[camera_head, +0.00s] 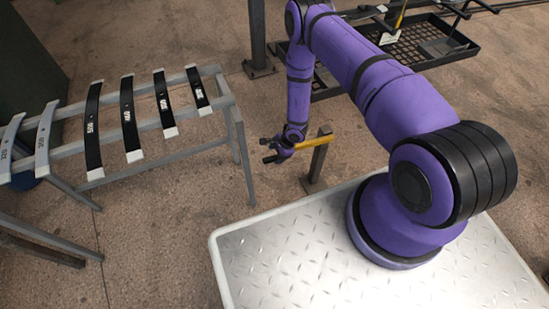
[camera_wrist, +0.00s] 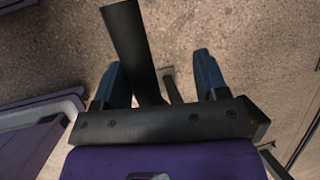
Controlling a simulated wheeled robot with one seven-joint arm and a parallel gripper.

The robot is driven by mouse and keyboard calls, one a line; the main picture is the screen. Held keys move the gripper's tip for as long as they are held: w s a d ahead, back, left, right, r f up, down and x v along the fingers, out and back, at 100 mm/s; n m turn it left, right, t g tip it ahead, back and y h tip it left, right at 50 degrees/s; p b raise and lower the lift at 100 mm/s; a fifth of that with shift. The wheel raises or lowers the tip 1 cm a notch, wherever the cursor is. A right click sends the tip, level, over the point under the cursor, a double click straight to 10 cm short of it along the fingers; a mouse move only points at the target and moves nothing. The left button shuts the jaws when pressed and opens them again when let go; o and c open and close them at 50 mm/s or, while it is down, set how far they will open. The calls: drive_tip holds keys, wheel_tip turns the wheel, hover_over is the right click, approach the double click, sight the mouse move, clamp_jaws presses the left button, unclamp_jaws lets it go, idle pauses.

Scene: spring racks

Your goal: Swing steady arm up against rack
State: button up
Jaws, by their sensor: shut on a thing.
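My gripper (camera_head: 270,151) is low beside the white platform, at the end of my purple arm. A yellow bar (camera_head: 314,142), which looks like the steady arm, runs from my gripper to the top of a short grey post (camera_head: 317,164). In the wrist view a dark bar (camera_wrist: 130,45) passes between the two blue-grey fingers of my gripper (camera_wrist: 159,63). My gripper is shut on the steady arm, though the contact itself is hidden. Whether the dark bar and the yellow bar are one piece is unclear.
A grey rack (camera_head: 238,128) at the left carries several curved leaf springs (camera_head: 128,115). A dark upright post (camera_head: 257,40) stands behind my arm. A black mesh tray (camera_head: 425,48) is at the upper right. Bare floor (camera_head: 185,230) lies between rack and platform (camera_head: 285,265).

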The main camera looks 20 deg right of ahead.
drive_tip(key=shift+v, duration=5.6)
drive_tip(key=shift+d, duration=0.15)
drive_tip(key=v, duration=1)
drive_tip(key=shift+d+r, duration=0.2)
drive_tip(key=shift+r, duration=0.05)
